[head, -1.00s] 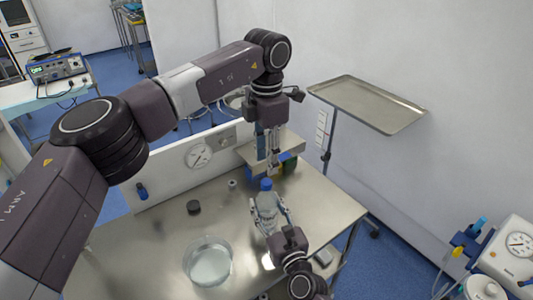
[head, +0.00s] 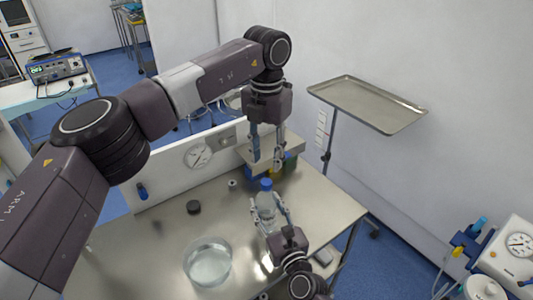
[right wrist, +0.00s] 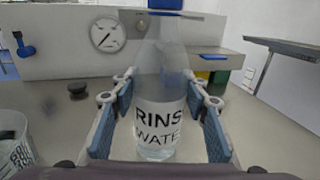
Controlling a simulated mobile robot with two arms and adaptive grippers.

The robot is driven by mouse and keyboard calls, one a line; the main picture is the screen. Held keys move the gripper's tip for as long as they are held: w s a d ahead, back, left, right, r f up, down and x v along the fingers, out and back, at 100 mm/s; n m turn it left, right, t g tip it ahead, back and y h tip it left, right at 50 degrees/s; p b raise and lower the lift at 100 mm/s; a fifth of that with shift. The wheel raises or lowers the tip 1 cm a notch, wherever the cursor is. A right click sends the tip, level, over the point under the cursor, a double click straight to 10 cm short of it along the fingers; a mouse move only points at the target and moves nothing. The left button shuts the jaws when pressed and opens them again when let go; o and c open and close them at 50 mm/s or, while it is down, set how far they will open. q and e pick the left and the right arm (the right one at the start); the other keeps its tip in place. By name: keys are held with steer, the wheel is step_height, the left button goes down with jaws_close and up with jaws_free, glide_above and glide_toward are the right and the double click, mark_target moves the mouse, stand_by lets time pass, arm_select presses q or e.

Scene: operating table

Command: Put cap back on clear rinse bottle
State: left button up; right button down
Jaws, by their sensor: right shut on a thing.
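The clear rinse bottle (head: 265,203) stands upright on the steel table, and its "RINS... WATER" label shows in the right wrist view (right wrist: 158,125). A blue cap (head: 266,184) sits on top of its neck. In the right wrist view the bottle's top reaches the upper picture edge. My right gripper (head: 272,217) is shut on the bottle's body, with one blue-padded finger on each side. My left gripper (head: 266,163) is above the bottle, pointing down.
A clear round dish (head: 190,268) stands at the table's front left. A small dark round object (head: 193,207) lies behind it. A panel with a gauge (head: 198,156) lines the back edge, beside a shelf with coloured blocks. A tray on a stand (head: 365,103) is at the right.

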mark_target(266, 181)
arm_select(q)
step_height(266, 181, down, 7)
steer(key=shift+f, duration=0.2)
steer(key=shift+c, duration=0.4)
jaws_close()
steer(key=shift+o, duration=1.3)
jaws_free()
step_height(266, 181, up, 12)
